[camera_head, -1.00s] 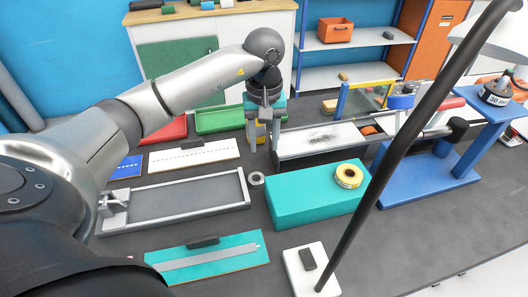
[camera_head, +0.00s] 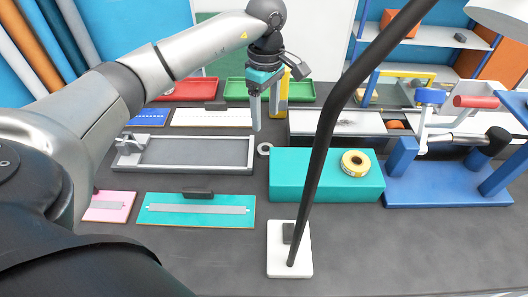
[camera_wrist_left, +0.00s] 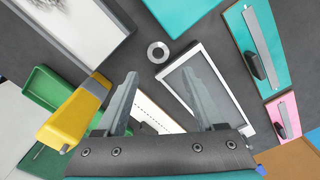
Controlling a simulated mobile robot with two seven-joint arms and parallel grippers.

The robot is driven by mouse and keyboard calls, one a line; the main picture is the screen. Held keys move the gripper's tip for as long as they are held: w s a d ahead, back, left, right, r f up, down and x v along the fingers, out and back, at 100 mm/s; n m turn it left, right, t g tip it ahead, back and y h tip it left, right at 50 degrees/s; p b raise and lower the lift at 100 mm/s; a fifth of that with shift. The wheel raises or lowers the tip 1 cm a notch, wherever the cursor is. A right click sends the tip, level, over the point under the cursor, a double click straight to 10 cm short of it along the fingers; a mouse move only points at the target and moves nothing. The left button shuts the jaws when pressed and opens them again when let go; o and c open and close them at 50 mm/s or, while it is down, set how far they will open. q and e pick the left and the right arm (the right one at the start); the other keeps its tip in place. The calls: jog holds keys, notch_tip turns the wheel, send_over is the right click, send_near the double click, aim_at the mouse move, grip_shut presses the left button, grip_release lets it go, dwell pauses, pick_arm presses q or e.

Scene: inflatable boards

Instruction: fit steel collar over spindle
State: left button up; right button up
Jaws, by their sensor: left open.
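The steel collar (camera_head: 265,149) is a small grey ring lying flat on the dark bench, between the grey-framed tray and the teal block. It also shows in the left wrist view (camera_wrist_left: 158,52), beyond my fingertips, with nothing touching it. What looks like the spindle (camera_head: 450,138) is a steel bar lying roughly level at the blue stand (camera_head: 445,192), with a dark part at its right end. My left gripper (camera_head: 270,105) is tilted, open and empty, above and behind the collar. Its two spread fingers show in the left wrist view (camera_wrist_left: 166,85). My right gripper is not in view.
A teal block (camera_head: 310,185) carrying a yellow-and-white roll (camera_head: 355,163) stands right of the collar. A yellow upright piece (camera_head: 281,95) is close to my left gripper. The grey-framed tray (camera_head: 190,153) lies left. A dark pole (camera_head: 322,140) crosses the view.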

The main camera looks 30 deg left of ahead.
pick_arm(q)
send_over(266, 145)
jog(key=s, duration=0.2)
jog(key=f, duration=0.5)
jog(key=shift+w+d+f+b, duration=0.1)
jog(key=shift+w+d+b, duration=0.15)
jog(key=shift+d+b, duration=0.15)
jog(key=shift+f, duration=0.65)
jog(key=f, duration=0.2)
jog(key=f+b, duration=0.1)
jog(key=f, duration=0.1)
jog(key=shift+w+f, duration=0.2)
jog(key=shift+f, duration=0.15)
jog(key=shift+a, duration=0.1)
grip_shut()
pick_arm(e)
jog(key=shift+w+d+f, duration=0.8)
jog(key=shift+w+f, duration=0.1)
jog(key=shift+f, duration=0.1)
